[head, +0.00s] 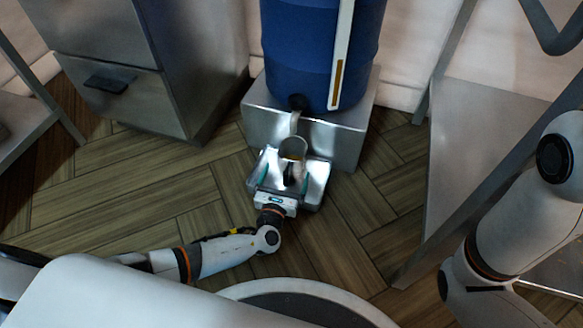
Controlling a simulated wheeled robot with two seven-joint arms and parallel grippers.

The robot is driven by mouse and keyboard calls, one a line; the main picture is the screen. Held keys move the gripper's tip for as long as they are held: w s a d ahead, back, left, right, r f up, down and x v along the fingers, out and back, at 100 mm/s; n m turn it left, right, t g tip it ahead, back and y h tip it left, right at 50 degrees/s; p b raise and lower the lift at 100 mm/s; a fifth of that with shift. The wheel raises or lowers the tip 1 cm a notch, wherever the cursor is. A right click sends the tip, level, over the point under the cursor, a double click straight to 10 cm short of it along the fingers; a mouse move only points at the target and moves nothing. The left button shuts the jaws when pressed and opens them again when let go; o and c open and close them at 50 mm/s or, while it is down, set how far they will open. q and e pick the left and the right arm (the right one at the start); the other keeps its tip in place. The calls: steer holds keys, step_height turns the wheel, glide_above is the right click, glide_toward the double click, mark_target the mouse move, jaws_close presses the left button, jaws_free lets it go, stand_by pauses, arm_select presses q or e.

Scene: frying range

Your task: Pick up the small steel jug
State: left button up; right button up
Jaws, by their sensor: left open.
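The small steel jug (293,148) is in the middle of the head view, below the spout of the blue drum. Its round open rim faces up, and a dark handle (288,173) shows on its near side. My left gripper (288,165) reaches in from the near side. It is open, with one finger to the left and one to the right of the jug's near side and handle. I cannot tell whether either finger touches it. My right arm shows at the right edge, but its gripper is out of view.
The blue drum (315,50) stands on a steel block (347,140), with a dark tap (298,102) above the jug. A grey cabinet (150,95) stands at the left. A steel-framed table (490,130) is at the right.

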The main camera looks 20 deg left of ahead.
mark_target(288, 165)
arm_select(q)
steer(key=w+b, duration=0.2)
steer(key=w, duration=0.1)
steer(key=w+b, duration=0.1)
steer(key=shift+w+a+f+b, duration=0.15)
steer(key=shift+w+f+b, duration=0.15)
steer(key=shift+f+b, duration=0.1)
steer(key=shift+w+r, duration=0.25)
steer(key=shift+w, duration=0.15)
steer(key=c, duration=1.2)
steer(key=shift+r, duration=0.1)
steer(key=shift+c, duration=0.2)
